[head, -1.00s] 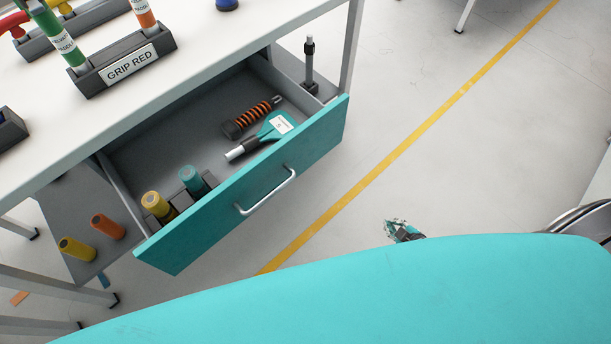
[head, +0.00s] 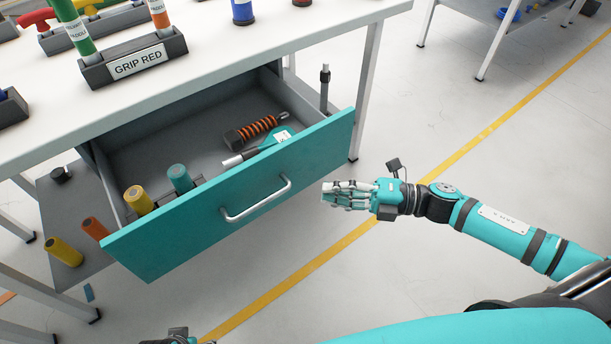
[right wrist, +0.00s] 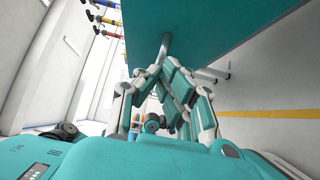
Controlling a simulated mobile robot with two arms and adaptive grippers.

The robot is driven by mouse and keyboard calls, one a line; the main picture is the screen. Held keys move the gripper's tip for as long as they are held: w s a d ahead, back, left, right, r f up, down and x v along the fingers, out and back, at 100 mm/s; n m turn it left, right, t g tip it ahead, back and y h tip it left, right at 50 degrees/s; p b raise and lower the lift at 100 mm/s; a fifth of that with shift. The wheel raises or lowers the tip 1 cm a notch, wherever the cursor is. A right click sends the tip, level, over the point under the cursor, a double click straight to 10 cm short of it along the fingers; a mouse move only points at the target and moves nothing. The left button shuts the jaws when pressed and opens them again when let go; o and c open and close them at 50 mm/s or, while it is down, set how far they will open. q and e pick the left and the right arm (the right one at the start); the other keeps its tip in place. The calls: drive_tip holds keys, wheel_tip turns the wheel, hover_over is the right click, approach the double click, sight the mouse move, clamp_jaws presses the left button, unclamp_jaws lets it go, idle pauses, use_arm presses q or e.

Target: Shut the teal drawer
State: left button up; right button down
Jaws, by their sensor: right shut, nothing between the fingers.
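The teal drawer (head: 235,205) stands pulled well out from under the white table, its silver bar handle (head: 256,200) on the front panel. Inside lie a black and orange coil tool (head: 257,130), a teal tool with a white label, and yellow and teal cylinders. My right gripper (head: 328,192) is shut and empty, in front of the drawer's right part, right of the handle and apart from the panel. In the right wrist view, the teal panel (right wrist: 215,30) and the handle (right wrist: 166,48) show just beyond its fingers. Part of my left arm's end shows at the bottom edge; its fingers are hidden.
A lower shelf with yellow and orange cylinders is at left. Another table (head: 520,32) stands far right. The floor in front of the drawer is clear.

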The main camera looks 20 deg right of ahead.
sight(284, 173)
use_arm(q)
drive_tip(key=shift+r, duration=0.7)
use_arm(e)
drive_tip(key=shift+w+a, duration=1.15)
drive_tip(key=shift+w, duration=0.2)
drive_tip(key=shift+w+a, duration=1.1)
drive_tip(key=shift+w, duration=0.2)
